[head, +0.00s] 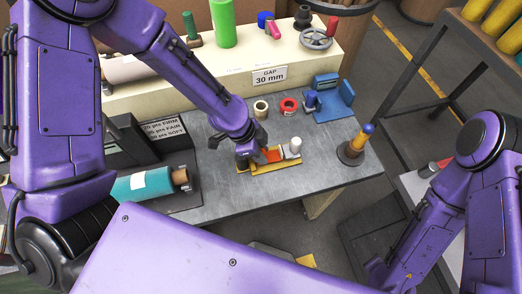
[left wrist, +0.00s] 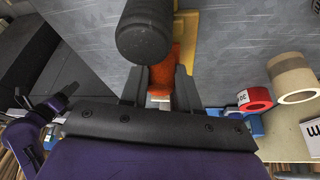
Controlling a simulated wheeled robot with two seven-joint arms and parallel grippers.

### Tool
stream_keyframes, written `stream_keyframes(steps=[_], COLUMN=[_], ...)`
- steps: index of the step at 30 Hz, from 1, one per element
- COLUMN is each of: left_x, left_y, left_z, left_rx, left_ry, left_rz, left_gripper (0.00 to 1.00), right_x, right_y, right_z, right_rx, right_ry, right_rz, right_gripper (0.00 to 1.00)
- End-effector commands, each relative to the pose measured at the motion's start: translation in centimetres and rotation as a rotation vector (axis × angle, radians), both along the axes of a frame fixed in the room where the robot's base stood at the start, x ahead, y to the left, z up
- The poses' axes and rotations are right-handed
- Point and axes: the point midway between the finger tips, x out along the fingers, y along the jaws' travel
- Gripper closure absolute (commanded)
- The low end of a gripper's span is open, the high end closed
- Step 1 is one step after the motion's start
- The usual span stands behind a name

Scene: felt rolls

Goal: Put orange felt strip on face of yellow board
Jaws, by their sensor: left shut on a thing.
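The orange felt strip (head: 272,155) is a small orange-red piece over the yellow board (head: 290,165), which lies on the grey workbench. My left gripper (head: 256,162) reaches down at the board's left part. In the left wrist view, its fingers (left wrist: 161,88) are shut on the orange strip (left wrist: 161,76), which runs away between them. The yellow board (left wrist: 187,24) shows beyond and beside the strip. A dark rounded cylinder (left wrist: 146,30) hides part of both. I cannot tell whether the strip touches the board. My right gripper is not visible.
A white piece (head: 294,147) stands by the board's right end. Behind are a cream roll (head: 261,108), a red roll (head: 288,106) and a blue holder (head: 328,98). A teal roll (head: 142,185) lies left. An orange-yellow post (head: 357,143) stands right. Bench surface between is clear.

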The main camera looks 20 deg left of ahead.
Motion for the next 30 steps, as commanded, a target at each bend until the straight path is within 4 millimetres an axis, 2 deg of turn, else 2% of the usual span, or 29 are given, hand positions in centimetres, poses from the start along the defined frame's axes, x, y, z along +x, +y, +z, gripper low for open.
stream_keyframes(steps=[20,21,23,24,30], left_x=[0.00,0.01,0.01,0.00,0.00], left_y=[0.00,0.00,0.01,0.01,0.01], left_z=[-1.02,-0.98,-0.95,-0.95,-0.95], left_rx=[0.000,0.000,0.000,0.000,0.000], left_ry=[0.000,0.000,0.000,0.000,0.000], left_rz=[0.001,0.001,0.001,0.001,0.000], left_gripper=[1.00,0.63,0.44,0.40,0.40], right_x=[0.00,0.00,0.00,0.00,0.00], right_y=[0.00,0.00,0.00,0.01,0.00], right_z=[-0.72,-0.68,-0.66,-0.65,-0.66], right_rx=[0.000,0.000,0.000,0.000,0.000], right_ry=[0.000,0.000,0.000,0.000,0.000], right_rz=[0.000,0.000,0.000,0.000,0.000], right_gripper=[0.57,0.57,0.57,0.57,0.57])
